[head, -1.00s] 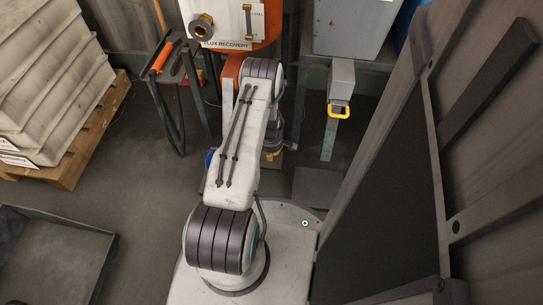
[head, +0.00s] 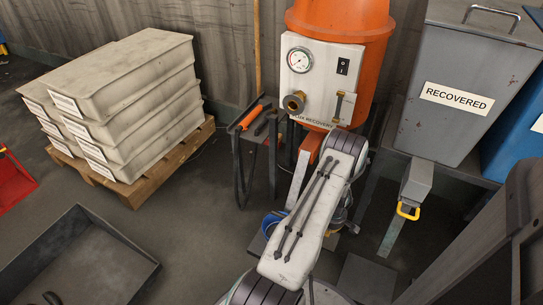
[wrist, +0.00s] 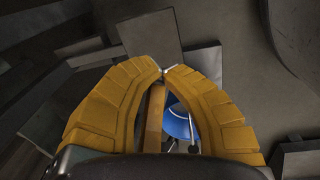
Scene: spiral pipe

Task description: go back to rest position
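My arm (head: 305,220) reaches forward from the bottom of the head view toward the orange flux recovery machine (head: 340,20). My gripper (wrist: 163,71) fills the lower wrist view with two curved yellow fingers. Their tips meet, with a small pale glint there. I see no object clearly held. Through the gap between the fingers show a blue round thing (wrist: 178,122) and an orange-brown bar (wrist: 154,118), which seem to lie beyond the fingers.
Stacked pale boxes (head: 125,85) stand on a wooden pallet (head: 160,170) at left. A dark tray (head: 75,260) lies lower left. A grey "RECOVERED" bin (head: 460,70) stands at right, with a yellow handle (head: 408,211) below. A grey panel (head: 480,240) is close at lower right.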

